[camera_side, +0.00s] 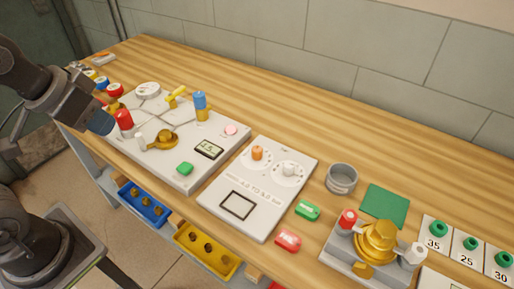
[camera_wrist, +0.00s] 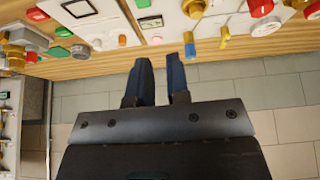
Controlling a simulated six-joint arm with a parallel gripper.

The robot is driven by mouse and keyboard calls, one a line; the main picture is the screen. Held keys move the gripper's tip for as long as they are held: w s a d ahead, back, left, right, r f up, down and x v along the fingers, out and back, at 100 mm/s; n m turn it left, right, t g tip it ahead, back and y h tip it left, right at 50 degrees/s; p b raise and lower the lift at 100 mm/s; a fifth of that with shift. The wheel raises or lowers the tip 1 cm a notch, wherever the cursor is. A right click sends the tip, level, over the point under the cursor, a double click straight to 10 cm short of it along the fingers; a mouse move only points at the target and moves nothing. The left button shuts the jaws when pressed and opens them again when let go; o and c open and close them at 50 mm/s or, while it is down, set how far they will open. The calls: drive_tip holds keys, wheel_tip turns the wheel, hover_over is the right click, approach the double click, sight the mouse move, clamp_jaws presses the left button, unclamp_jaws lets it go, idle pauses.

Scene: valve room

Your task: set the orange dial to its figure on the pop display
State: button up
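The orange dial (camera_side: 257,153) stands on a white panel (camera_side: 226,180), beside a white knob (camera_side: 289,169). The dial also shows small in the wrist view (camera_wrist: 122,40). A small display (camera_side: 209,149) with dark digits, seemingly starting with 2, sits on the larger panel to the left; its figure is too small to read surely. It also shows in the wrist view (camera_wrist: 150,22). My gripper (camera_side: 104,122) is over the left end of the bench, well left of the dial. Its two fingers (camera_wrist: 160,62) are apart with nothing between them.
The larger panel (camera_side: 180,178) carries a red knob, brass parts, a blue-topped post (camera_side: 200,105) and a green button (camera_side: 185,168). A metal cup (camera_side: 341,178), a green mat (camera_side: 385,205) and a brass valve (camera_side: 376,243) stand to the right. The back strip of bench is mostly clear.

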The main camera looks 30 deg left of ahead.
drive_tip(key=o, duration=0.4)
drive_tip(key=shift+n+g, duration=0.6)
drive_tip(key=shift+g, duration=0.1)
drive_tip(key=w, duration=0.2)
drive_tip(key=w+d+r, duration=0.1)
drive_tip(key=w, duration=0.1)
drive_tip(key=w+d+r, duration=0.1)
drive_tip(key=w, duration=0.2)
drive_tip(key=shift+d+r, duration=0.25)
drive_tip(key=o, duration=0.3)
drive_tip(key=w+d+g, duration=0.1)
drive_tip(key=w+d, duration=0.1)
drive_tip(key=w, duration=0.3)
drive_tip(key=shift+w+d+n+h, duration=0.25)
drive_tip(key=shift+n+h, duration=0.05)
drive_tip(key=shift+n, duration=0.1)
drive_tip(key=n+g, duration=0.3)
hover_over(257, 148)
wheel_tip(257, 148, down, 9)
wheel_tip(257, 148, down, 13)
drive_tip(key=shift+s+f, duration=0.1)
drive_tip(key=shift+f, duration=0.05)
drive_tip(key=shift+c, duration=0.3)
drive_tip(key=shift+m, duration=0.3)
drive_tip(key=c, duration=0.9)
